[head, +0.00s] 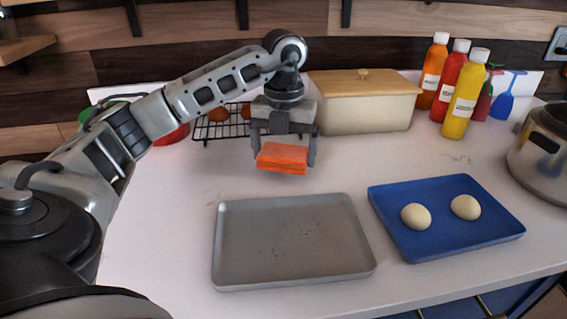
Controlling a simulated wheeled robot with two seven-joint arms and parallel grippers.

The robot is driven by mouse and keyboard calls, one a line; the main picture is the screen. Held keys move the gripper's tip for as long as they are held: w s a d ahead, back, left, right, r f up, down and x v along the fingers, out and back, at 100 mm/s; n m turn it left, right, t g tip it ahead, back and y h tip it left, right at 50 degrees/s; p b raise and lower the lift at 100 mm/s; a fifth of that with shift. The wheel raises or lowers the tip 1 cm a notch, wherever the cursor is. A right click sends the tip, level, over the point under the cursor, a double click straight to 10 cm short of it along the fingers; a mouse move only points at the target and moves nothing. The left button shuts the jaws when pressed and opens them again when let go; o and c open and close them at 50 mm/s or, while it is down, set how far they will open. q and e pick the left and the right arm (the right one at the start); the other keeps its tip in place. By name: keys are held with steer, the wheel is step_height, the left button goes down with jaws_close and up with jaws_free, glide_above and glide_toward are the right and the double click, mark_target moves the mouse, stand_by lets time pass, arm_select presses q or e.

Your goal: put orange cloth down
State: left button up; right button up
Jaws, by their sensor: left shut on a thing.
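The orange cloth (283,158) is a folded, flat stack of orange fabric. My left gripper (284,145) points down and is shut on the cloth, one finger at each side. It holds the cloth over the white counter (170,220), behind the grey tray and in front of the wire rack. Whether the cloth touches the counter is hard to tell. My right gripper is out of view.
An empty grey tray (290,240) lies in front. A blue tray (490,235) with two pale dough balls is to its right. A cream bin (365,110), wire rack (205,132), several bottles (465,95) and a pot (540,150) stand behind. The counter's left part is bare.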

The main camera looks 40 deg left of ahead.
mark_target(284, 162)
arm_select(q)
steer(key=f, duration=0.3)
steer(key=shift+w+a+f, duration=0.1)
steer(key=shift+a+f, duration=0.1)
steer(key=shift+f, duration=0.3)
steer(key=o, duration=0.6)
steer(key=shift+r, duration=0.1)
steer(key=shift+r+p, duration=0.25)
steer(key=shift+p, duration=0.05)
steer(key=shift+r, duration=0.4)
step_height(284, 162, up, 10)
steer(key=shift+r+p, duration=0.1)
steer(key=shift+p, duration=0.5)
steer(key=shift+r, duration=0.45)
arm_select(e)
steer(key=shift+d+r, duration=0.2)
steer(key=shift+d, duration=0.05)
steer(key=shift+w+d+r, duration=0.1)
arm_select(q)
steer(key=shift+f, duration=0.1)
